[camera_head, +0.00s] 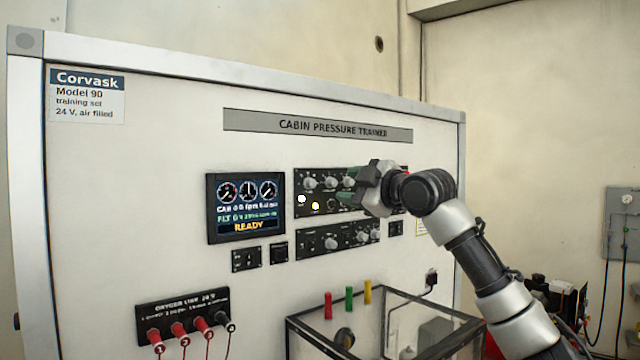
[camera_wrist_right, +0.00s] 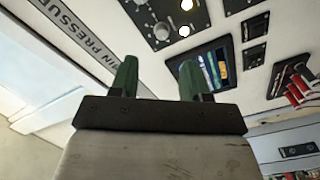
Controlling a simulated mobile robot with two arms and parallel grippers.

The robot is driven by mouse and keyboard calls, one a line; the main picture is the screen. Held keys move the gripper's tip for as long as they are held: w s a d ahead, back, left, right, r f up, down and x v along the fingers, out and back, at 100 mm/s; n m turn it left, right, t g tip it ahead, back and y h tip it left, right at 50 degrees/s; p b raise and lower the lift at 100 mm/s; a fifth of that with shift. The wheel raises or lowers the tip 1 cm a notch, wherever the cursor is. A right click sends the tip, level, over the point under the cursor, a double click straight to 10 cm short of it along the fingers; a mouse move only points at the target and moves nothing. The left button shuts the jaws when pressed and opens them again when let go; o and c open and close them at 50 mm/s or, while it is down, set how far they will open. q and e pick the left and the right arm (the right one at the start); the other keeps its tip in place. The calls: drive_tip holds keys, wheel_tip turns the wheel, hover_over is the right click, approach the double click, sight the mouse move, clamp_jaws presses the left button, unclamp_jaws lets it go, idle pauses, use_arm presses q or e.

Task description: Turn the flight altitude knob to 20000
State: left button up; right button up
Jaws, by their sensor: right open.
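The upper black control panel (camera_head: 299,196) on the white trainer board carries several pale knobs, among them a left knob (camera_head: 310,183) and a middle knob (camera_head: 330,182). The lower black panel (camera_head: 306,246) has more knobs, one at its left (camera_head: 330,243). Labels are too small to read, so I cannot tell which is the flight altitude knob. My right gripper (camera_head: 349,187) has green fingertips and is open in front of the upper panel's right part, hiding it. In the right wrist view, the open fingers (camera_wrist_right: 157,76) hold nothing; a knob (camera_wrist_right: 162,31) shows beyond them. My left gripper is out of view.
A display (camera_head: 245,208) reads READY left of the panels. Below are an oxygen strip (camera_head: 183,310) with red plugs and cables, and a glass-sided box (camera_head: 390,300) with coloured pegs near it. The board in front of the display is clear.

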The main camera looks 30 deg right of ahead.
sight(314, 185)
drive_tip(key=w+p, duration=0.1)
drive_tip(key=w, duration=0.2)
drive_tip(key=w+a+p, duration=0.1)
drive_tip(key=w+p, duration=0.1)
drive_tip(key=w, duration=0.1)
drive_tip(key=w+p, duration=0.1)
drive_tip(key=w, duration=0.2)
drive_tip(key=shift+a+p, duration=0.35)
drive_tip(key=shift+p, duration=0.05)
drive_tip(key=shift+w+a, duration=0.15)
drive_tip(key=shift+w, duration=0.1)
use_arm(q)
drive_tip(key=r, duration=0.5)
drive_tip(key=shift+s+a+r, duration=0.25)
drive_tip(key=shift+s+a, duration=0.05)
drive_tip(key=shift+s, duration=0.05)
use_arm(e)
drive_tip(key=shift+a, duration=0.1)
clamp_jaws()
